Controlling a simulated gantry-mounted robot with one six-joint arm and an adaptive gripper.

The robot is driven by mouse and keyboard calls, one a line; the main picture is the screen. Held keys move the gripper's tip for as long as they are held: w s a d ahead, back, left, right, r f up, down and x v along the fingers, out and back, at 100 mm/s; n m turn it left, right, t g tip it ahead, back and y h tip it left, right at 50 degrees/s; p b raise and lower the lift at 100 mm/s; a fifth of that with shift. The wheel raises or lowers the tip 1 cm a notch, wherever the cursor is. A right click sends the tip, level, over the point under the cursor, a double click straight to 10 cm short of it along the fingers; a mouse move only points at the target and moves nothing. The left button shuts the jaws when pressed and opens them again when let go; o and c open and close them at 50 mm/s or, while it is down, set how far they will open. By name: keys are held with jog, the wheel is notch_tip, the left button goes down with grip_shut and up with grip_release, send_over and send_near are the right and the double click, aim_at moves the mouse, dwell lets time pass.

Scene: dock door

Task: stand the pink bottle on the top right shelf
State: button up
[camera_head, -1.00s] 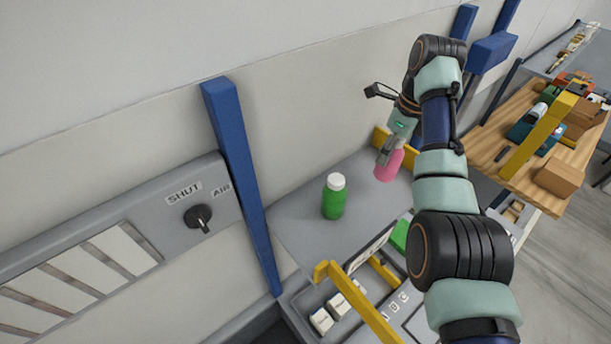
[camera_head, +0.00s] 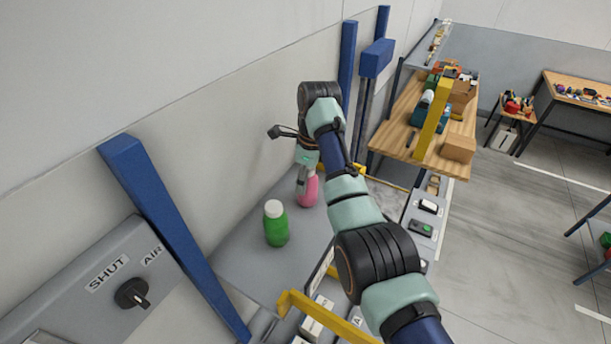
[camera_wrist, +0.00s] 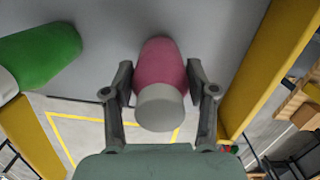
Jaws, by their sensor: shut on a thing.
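The pink bottle (camera_head: 309,191) is near the far end of a grey shelf (camera_head: 245,262), close to the wall. It looks about upright; I cannot tell whether its base touches the shelf. My gripper (camera_head: 304,180) is shut on it from above. In the wrist view the pink bottle (camera_wrist: 160,62), with its pale cap, is between the two fingers of my gripper (camera_wrist: 160,85). A green bottle (camera_head: 276,227) with a white cap stands on the same shelf, nearer the camera; it also shows in the wrist view (camera_wrist: 42,52).
Yellow bars (camera_head: 325,318) edge the shelf, and one (camera_wrist: 262,65) runs close right of the pink bottle in the wrist view. A blue post (camera_head: 175,235) stands at the near left. A wooden table (camera_head: 395,135) with boxes is beyond. Open floor lies right.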

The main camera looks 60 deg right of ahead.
jog(key=o, duration=1.4)
jog(key=shift+c, duration=0.2)
jog(key=shift+s+r, duration=0.15)
jog(key=shift+r, duration=1.9)
